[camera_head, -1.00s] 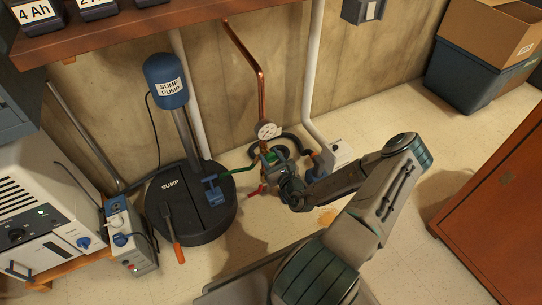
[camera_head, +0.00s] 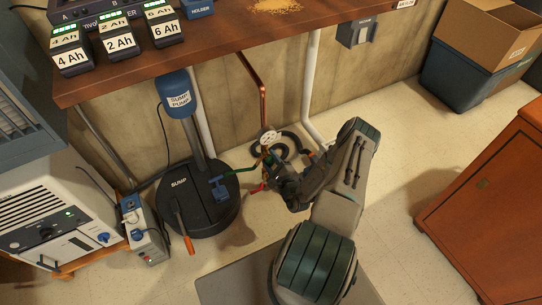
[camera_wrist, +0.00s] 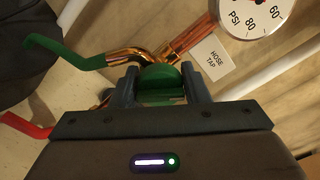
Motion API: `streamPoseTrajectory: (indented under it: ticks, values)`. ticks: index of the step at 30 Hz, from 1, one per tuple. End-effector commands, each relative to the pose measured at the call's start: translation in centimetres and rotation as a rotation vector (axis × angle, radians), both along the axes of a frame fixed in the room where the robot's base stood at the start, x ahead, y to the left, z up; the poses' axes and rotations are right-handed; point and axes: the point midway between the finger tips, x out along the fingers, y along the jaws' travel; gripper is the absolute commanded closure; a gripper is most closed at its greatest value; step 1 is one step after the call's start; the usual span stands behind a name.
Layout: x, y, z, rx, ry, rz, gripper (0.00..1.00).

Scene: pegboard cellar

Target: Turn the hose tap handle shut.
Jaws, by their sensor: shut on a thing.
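The hose tap handle, a green rounded grip (camera_wrist: 160,80), sits between my fingers in the wrist view. A white tag (camera_wrist: 212,58) reading "HOSE TAP" is just right of it. My gripper (camera_wrist: 161,92) is shut on this handle, with one finger on each side; it also shows in the head view (camera_head: 270,177), low at the copper pipework. Copper pipe (camera_wrist: 185,40) runs behind the handle. The handle's lower part is hidden by my gripper. In the head view my arm hides much of the tap.
A pressure gauge (camera_head: 269,138) is just above. A green lever (camera_wrist: 65,52) and a red handle (camera_wrist: 25,125) lie close on the left. The black sump lid (camera_head: 195,205) with its pump (camera_head: 178,95) stands left. A bench (camera_head: 225,35) overhangs; a wooden cabinet (camera_head: 490,190) stands right.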

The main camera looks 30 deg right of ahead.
Motion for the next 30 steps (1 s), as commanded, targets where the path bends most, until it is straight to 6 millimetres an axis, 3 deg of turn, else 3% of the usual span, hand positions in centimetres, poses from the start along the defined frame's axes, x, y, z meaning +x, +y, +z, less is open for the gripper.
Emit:
streamPoseTrajectory:
  ticks: [15,30]
  values:
    - [-0.04,-0.02,-0.05,-0.454,-0.013,-0.002,0.81]
    - [-0.05,-0.07,-0.32,-0.654,-0.02,-0.003,0.81]
